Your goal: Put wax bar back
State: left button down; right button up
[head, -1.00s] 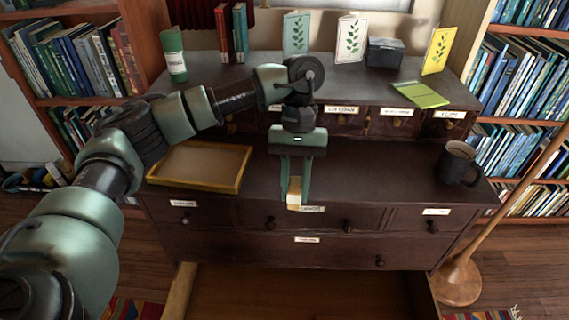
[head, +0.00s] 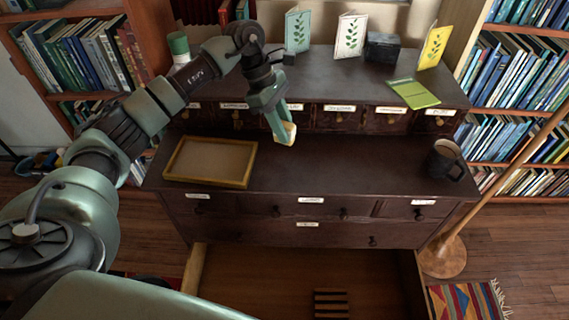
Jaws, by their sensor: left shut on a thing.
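The wax bar (head: 287,134) is a small pale cream block. My left gripper (head: 282,126) is shut on it and holds it above the dark wooden desk top (head: 330,165), right of the tray. The gripper is tilted, with its fingers pointing down and slightly right. Below the desk top, a wide bottom drawer (head: 265,280) stands open. A dark slatted object (head: 331,303) lies inside it near the lower edge of the view. My right gripper is not in view.
A yellow-rimmed tray (head: 250,167) lies left on the desk top, and a dark mug (head: 446,160) stands right. Cards, a dark box (head: 383,47) and a green booklet (head: 413,93) are on the upper shelf. A wooden pole (head: 500,180) rises at right.

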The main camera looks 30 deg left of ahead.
pick_arm(q)
notch_tip(320, 180, down, 14)
jog(key=shift+r+p, duration=0.1)
jog(key=shift+p, duration=0.25)
jog(key=c, duration=1.2)
grip_release()
jog(key=shift+o, duration=0.2)
jog(key=b+v, duration=0.1)
jog(key=v, duration=1.1)
jog(key=shift+r, duration=0.1)
